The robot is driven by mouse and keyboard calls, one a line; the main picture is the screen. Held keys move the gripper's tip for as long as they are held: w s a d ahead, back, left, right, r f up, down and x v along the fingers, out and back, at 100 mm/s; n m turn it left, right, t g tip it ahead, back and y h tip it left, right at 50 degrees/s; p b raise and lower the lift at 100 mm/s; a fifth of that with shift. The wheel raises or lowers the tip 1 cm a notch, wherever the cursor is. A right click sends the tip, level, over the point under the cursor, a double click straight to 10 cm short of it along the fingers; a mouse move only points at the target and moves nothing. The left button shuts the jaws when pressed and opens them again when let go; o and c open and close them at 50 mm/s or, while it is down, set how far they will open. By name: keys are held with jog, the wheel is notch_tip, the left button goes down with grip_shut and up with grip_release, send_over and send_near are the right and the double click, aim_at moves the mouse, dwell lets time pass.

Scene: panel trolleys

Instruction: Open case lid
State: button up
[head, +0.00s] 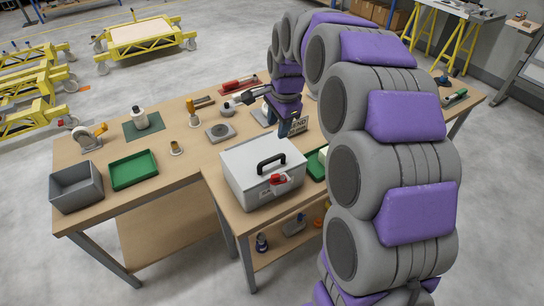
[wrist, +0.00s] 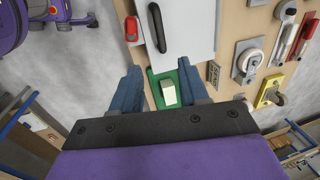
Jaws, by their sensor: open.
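The case (head: 250,183) is a light grey box with a closed lid (head: 262,155). It stands on the front part of the wooden workbench. A black handle (head: 271,162) is on the lid and a red latch (head: 279,180) is on its front side. In the wrist view the lid (wrist: 187,28), the handle (wrist: 157,28) and the red latch (wrist: 131,29) show at the top. My gripper (wrist: 145,82) is open and empty, with two blue fingers apart, close to the case's edge.
A green tray (wrist: 190,85) with a pale block (wrist: 168,92) lies beside the case. Tools lie along the back. Yellow trolleys (head: 145,40) stand on open floor.

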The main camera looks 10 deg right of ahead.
aim_at(272, 158)
jog(key=w+f+b, duration=0.1)
jog(key=f, duration=0.4)
jog(key=w+f+b, duration=0.1)
jog(key=f, duration=0.4)
jog(key=w+a+f, duration=0.1)
jog(key=f, duration=0.4)
jog(key=shift+f+b, duration=0.1)
jog(key=shift+b, duration=0.3)
grip_shut()
